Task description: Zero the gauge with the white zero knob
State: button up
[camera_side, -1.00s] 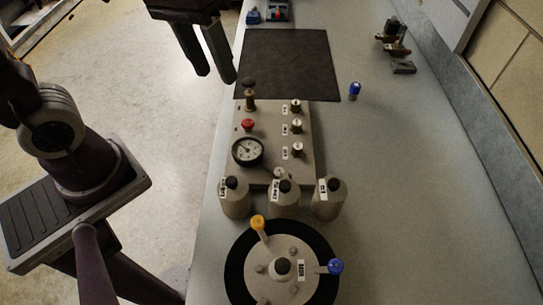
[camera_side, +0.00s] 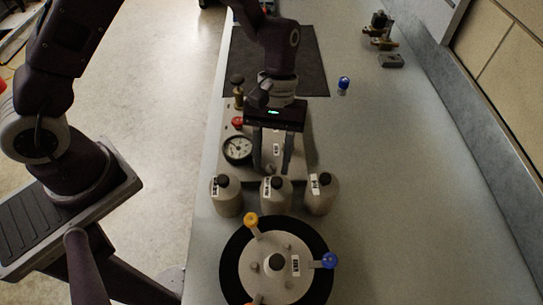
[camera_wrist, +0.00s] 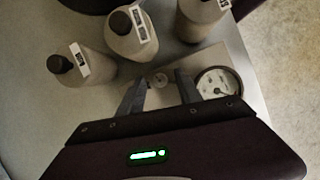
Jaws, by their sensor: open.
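The round gauge (camera_side: 237,149) has a pale face, a black rim and a dark needle. It sits at the near left of the panel, and in the wrist view the gauge (camera_wrist: 218,84) is right of my fingers. A small pale round knob (camera_wrist: 160,80), which looks like the white zero knob, shows between my fingertips in the wrist view. My gripper (camera_side: 272,169) is open and points down over the near part of the panel. In the wrist view my gripper (camera_wrist: 161,77) has one finger on each side of the knob; I cannot tell whether either touches it.
Three grey bottles with black caps, one in the middle (camera_side: 276,194), stand close in front of the panel. A round turntable (camera_side: 275,268) with yellow and blue handles is nearer. A red knob (camera_side: 237,121) and a brass valve (camera_side: 238,95) are behind the gauge.

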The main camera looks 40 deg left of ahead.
jog(key=shift+c, duration=0.3)
grip_shut()
jog(key=m+y, duration=0.1)
jog(key=m, duration=0.2)
jog(key=shift+w+d+m+g, duration=0.1)
jog(key=shift+m+g, duration=0.2)
jog(key=shift+r, duration=0.1)
jog(key=shift+o, duration=0.3)
grip_release()
